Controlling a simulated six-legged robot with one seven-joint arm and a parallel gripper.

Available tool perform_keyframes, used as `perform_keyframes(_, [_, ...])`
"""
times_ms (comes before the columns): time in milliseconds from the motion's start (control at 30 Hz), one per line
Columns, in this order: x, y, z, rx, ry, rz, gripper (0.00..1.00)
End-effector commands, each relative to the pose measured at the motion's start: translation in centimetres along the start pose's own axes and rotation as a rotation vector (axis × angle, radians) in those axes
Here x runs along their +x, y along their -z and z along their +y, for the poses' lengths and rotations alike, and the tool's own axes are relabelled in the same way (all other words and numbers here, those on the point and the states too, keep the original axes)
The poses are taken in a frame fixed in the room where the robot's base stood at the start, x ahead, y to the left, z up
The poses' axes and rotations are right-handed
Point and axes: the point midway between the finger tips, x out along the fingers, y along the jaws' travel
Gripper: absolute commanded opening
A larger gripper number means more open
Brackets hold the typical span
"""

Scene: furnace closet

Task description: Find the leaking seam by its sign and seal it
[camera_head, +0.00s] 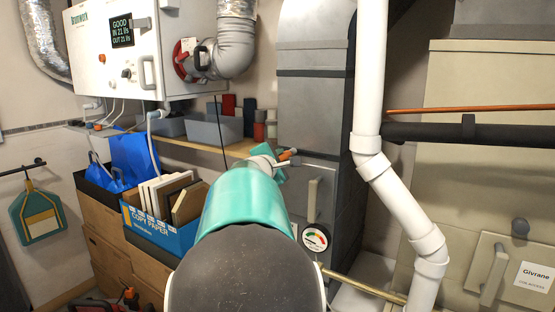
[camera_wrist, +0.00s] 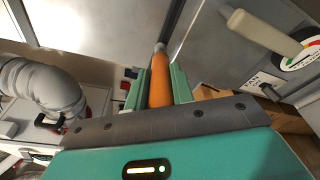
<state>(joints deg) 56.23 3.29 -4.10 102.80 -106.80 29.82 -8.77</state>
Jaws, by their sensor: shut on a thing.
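My gripper (camera_head: 281,164) is in front of the grey metal duct (camera_head: 313,115) in the head view. In the wrist view my gripper (camera_wrist: 159,80) is shut on an orange cylindrical tool (camera_wrist: 160,72) with a grey tip. The tip points towards the metal surface, but I cannot tell whether it touches. The orange tool also shows small in the head view (camera_head: 288,154). A dark seam band (camera_head: 313,73) crosses the duct high up. I see no clear sign of a leak on the duct. My arm hides part of the lower duct.
A white unit (camera_head: 150,55) at upper left reads GOOD, IN 21 l/s, OUT 21 l/s. A round gauge (camera_head: 315,238) sits low on the duct. A white pipe (camera_head: 368,90) runs down to its right. Boxes and a blue paper carton (camera_head: 175,240) stand left.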

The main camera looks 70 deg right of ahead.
Motion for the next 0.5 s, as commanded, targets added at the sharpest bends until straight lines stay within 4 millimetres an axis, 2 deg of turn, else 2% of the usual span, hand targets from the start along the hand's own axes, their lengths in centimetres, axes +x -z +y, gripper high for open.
perform_keyframes(167, [-0.22, -0.81, -0.48, -0.001, 0.000, -0.001, 0.00])
perform_keyframes(500, [-0.21, -0.86, -0.54, -0.001, 0.000, 0.000, 0.00])
